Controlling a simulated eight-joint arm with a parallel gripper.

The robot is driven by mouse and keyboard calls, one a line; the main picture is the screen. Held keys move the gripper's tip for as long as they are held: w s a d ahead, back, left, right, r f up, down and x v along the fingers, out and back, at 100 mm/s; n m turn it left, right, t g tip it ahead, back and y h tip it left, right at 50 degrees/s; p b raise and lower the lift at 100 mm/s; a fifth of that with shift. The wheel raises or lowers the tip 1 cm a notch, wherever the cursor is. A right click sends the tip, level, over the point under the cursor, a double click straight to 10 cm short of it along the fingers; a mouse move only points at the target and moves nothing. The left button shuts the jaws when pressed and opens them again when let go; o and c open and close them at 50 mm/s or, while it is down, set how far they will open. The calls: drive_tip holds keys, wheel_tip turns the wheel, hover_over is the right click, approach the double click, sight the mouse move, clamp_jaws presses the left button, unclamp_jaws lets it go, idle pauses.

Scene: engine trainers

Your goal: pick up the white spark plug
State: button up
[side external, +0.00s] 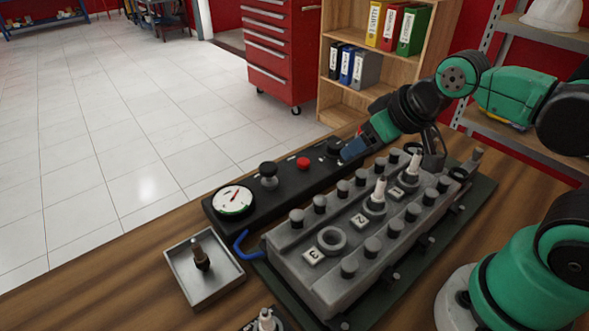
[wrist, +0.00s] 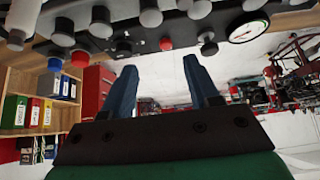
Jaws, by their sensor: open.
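Several plugs show in the side view. One white spark plug (side external: 380,190) stands upright in the engine block (side external: 300,277) by the number 2, and another (side external: 415,162) stands farther back by the number 1. A third white-topped plug (side external: 266,320) stands in a dark holder at the bottom edge, partly cut off. The ring-shaped socket (side external: 331,239) by the number 3 is empty. My gripper (side external: 351,150) is above the far end of the black panel, behind the block, apart from every plug. In the wrist view my gripper (wrist: 159,63) is open with nothing between its blue fingers.
A metal tray (side external: 177,271) holds a dark brownish plug (side external: 201,256). The black panel (side external: 225,224) carries a gauge (side external: 233,200), knobs and a red button (side external: 302,162). A blue hose (side external: 240,242) lies beside the block. The wooden table's (side external: 90,290) left front area is clear.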

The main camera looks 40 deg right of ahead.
drive_tip(key=shift+r, duration=0.55)
wheel_tip(320, 180, up, 4)
drive_tip(key=n+g+y, duration=0.3)
drive_tip(key=n+y, duration=0.2)
drive_tip(key=n, duration=0.4)
hover_over(270, 315)
drive_tip(key=s+d, duration=0.1)
drive_tip(key=s, duration=0.1)
drive_tip(key=f, duration=0.8)
drive_tip(key=shift+w+d+f, duration=0.15)
drive_tip(key=shift+d+f, duration=0.15)
drive_tip(key=shift+d, duration=0.05)
drive_tip(key=shift+f, duration=0.3)
drive_tip(key=shift+x, duration=2.75)
drive_tip(key=shift+w+d, duration=0.1)
